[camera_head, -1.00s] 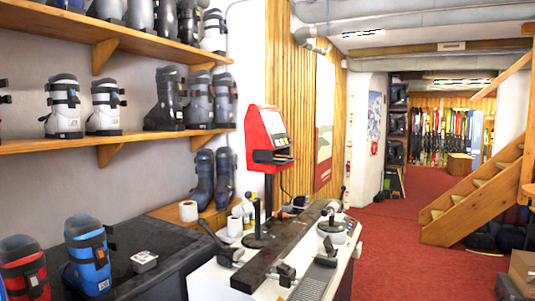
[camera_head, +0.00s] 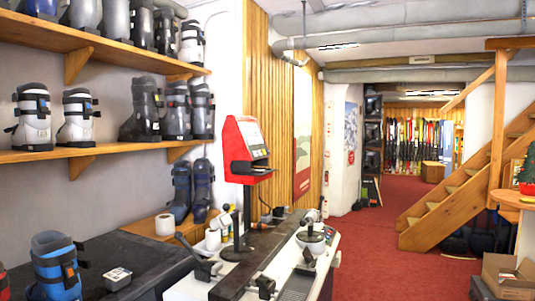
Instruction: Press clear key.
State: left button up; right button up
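No clear key can be made out in this view. A red machine (camera_head: 243,150) with a screen on its sloped face and a dark shelf below it stands on a dark post behind the white bench. Any keys on it are too small to tell. A small grey box (camera_head: 117,277) with a light top lies on the dark counter at the lower left; I cannot tell whether it has keys. Neither of my grippers is in view.
The white binding bench (camera_head: 185,287) with dark clamps fills the lower middle. A blue ski boot (camera_head: 57,268) stands on the dark counter (camera_head: 140,258). Wooden stairs (camera_head: 455,205) and an open cardboard box (camera_head: 508,280) are at the right. The red carpet (camera_head: 385,250) between is clear.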

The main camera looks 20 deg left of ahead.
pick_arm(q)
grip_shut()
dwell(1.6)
